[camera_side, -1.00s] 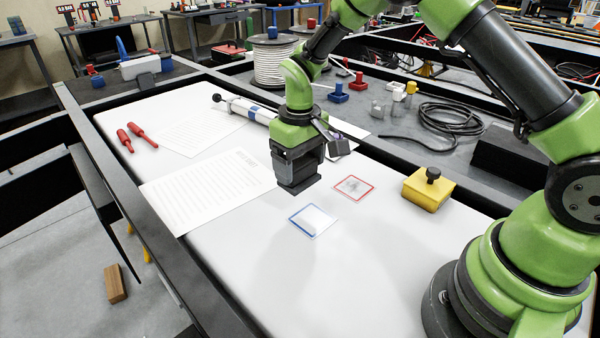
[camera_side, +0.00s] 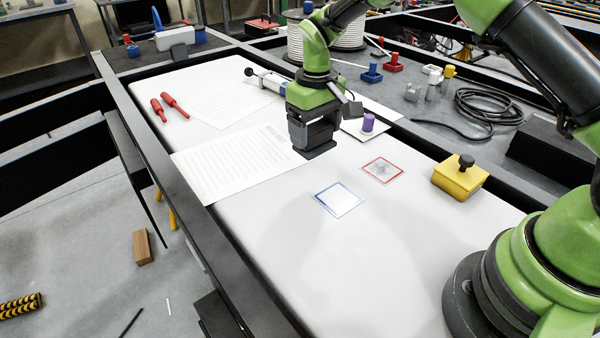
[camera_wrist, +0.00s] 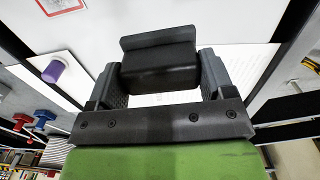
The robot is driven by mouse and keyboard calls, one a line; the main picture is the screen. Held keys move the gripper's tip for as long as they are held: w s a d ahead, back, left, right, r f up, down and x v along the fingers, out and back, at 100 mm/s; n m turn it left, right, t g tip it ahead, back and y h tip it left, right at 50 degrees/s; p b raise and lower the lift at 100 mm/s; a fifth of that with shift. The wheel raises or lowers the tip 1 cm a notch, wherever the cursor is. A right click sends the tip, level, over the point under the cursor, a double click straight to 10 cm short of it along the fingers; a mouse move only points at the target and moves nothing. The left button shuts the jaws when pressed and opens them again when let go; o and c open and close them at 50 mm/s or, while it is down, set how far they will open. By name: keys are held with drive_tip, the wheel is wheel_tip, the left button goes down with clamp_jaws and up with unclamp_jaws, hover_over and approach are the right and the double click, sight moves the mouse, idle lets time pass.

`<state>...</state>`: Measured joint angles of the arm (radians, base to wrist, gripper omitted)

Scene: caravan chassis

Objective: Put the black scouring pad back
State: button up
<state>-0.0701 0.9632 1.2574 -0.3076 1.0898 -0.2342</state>
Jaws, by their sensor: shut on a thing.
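The black scouring pad (camera_side: 322,152) is held under my gripper (camera_side: 314,135) in the side view, above the white worktop near the right end of a printed sheet. In the wrist view the pad (camera_wrist: 158,66) is a dark block between the two fingers of my gripper (camera_wrist: 158,80), which are shut on it. A blue-bordered square (camera_side: 338,199) lies on the worktop in front of the gripper, and a red-bordered square (camera_side: 382,171) lies to its right. The red-bordered square also shows at the wrist view's top edge (camera_wrist: 60,5). The pad's underside is hidden.
A purple cylinder (camera_side: 368,122) stands on a white sheet behind and right of my gripper. A yellow block with a black knob (camera_side: 461,178) sits at the right. The printed sheet (camera_side: 235,160) and red-handled tools (camera_side: 168,107) lie left. The front worktop is clear.

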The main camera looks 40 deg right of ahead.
drive_tip(key=shift+w+a+r, duration=0.65)
drive_tip(key=shift+w+a, duration=0.4)
drive_tip(key=shift+w, duration=1.5)
wheel_tip(320, 180, down, 10)
drive_tip(key=shift+r, duration=0.1)
drive_tip(key=o, duration=0.9)
